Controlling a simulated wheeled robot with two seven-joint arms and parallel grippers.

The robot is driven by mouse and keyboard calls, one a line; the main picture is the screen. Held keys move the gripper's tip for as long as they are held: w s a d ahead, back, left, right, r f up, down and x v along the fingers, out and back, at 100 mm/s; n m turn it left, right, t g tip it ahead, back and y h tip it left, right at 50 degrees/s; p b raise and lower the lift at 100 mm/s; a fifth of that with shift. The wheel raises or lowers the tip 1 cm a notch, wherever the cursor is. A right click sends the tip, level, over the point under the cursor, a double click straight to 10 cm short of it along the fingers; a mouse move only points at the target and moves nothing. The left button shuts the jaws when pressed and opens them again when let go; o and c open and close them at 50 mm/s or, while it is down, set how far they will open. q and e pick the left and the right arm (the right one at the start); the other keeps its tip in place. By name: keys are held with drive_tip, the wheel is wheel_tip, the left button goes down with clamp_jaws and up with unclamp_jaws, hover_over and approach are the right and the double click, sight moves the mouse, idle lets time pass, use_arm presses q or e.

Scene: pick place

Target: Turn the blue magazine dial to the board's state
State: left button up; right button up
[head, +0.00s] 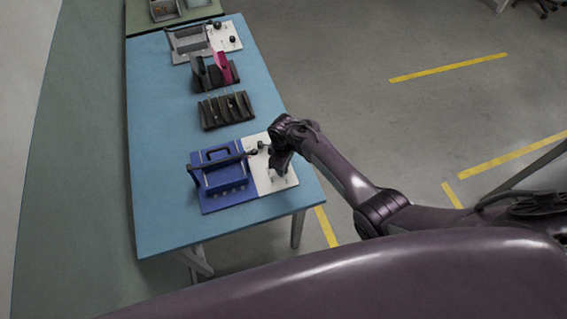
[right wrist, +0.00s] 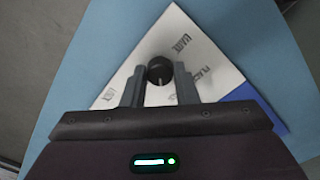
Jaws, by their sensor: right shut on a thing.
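The blue magazine (head: 222,178), with a handle and a dark bar across it, lies near the table's front end. A white panel (head: 287,182) adjoins its right side. The panel also shows in the right wrist view (right wrist: 208,55), with small dark labels too blurred to read surely. My right gripper (head: 278,168) is over this panel. In the right wrist view, its two fingers (right wrist: 160,76) are shut on the round black dial (right wrist: 160,66), one on each side. A pale mark shows on the dial's near side. My left gripper is out of view.
The blue table (head: 160,150) also bears a black slotted rack (head: 226,110), a black holder with a pink piece (head: 224,68), and a grey magazine (head: 188,40) with its own white panel and black knobs. The table's left side is clear.

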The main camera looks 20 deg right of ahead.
drive_tip(key=n, duration=0.3)
drive_tip(key=shift+n, duration=0.4)
drive_tip(key=n, duration=0.7)
drive_tip(key=shift+w+b, duration=0.1)
drive_tip(key=shift+b, duration=0.3)
drive_tip(key=n+b, duration=0.1)
drive_tip(key=n, duration=0.2)
drive_tip(key=shift+f, duration=0.1)
drive_tip(key=n+b, duration=0.1)
drive_tip(key=n, duration=0.1)
drive_tip(key=shift+n, duration=0.3)
drive_tip(key=n+b, duration=0.3)
drive_tip(key=shift+f+n, duration=0.1)
drive_tip(key=shift+n, duration=0.2)
drive_tip(key=n+b, duration=0.3)
drive_tip(key=n, duration=0.1)
drive_tip(key=shift+b, duration=0.35)
drive_tip(key=shift+n+b, duration=1.1)
drive_tip(key=shift+n, duration=0.3)
drive_tip(key=shift+r, duration=0.2)
